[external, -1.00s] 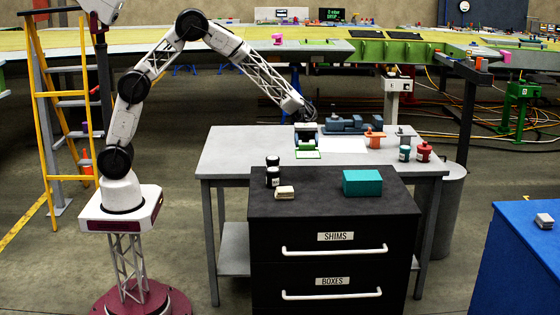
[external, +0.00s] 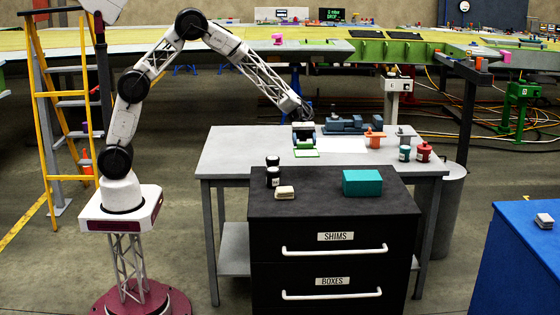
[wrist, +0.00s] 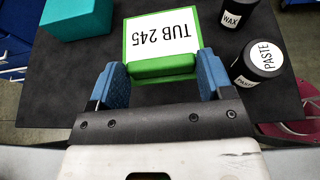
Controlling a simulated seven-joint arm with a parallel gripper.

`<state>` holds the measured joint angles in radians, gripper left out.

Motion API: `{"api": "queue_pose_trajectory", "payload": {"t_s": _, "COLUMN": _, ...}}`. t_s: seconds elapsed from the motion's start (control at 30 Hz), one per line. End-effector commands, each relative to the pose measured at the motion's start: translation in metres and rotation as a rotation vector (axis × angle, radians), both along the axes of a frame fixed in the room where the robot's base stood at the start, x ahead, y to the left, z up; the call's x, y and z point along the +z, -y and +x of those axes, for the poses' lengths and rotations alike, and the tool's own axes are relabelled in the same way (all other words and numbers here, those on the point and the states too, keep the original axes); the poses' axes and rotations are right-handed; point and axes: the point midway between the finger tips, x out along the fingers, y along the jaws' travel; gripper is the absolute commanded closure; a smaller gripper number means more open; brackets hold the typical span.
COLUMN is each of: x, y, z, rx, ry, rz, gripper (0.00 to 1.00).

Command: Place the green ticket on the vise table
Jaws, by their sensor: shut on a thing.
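My gripper (wrist: 164,85) is shut on the green ticket (wrist: 165,68), with a blue finger on each side of its green grip. The ticket has a white face with a green border and reads "TUB 245". In the external view the ticket (external: 306,153) shows below my gripper (external: 304,137), held in the air. The grey vise table (external: 235,145) lies behind it in that view, carrying a blue-grey vise (external: 345,124). In the wrist view the dark cabinet top lies behind the ticket. Its height above either surface is unclear.
The black cabinet (external: 335,205) stands in front of the table. On it are a teal box (external: 362,183), a wax can (wrist: 240,12), a paste can (wrist: 258,62) and a beige block (external: 285,192).

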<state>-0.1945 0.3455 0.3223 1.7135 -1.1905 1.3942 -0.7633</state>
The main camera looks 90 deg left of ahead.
Motion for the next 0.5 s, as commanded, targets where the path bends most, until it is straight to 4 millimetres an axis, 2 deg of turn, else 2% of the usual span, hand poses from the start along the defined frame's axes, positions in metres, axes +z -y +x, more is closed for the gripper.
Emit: {"api": "queue_pose_trajectory", "payload": {"t_s": 0.5, "x": -0.018, "y": -0.119, "z": -0.046, "rx": 0.199, "ry": 0.006, "rz": -0.012, "gripper": 0.5}}
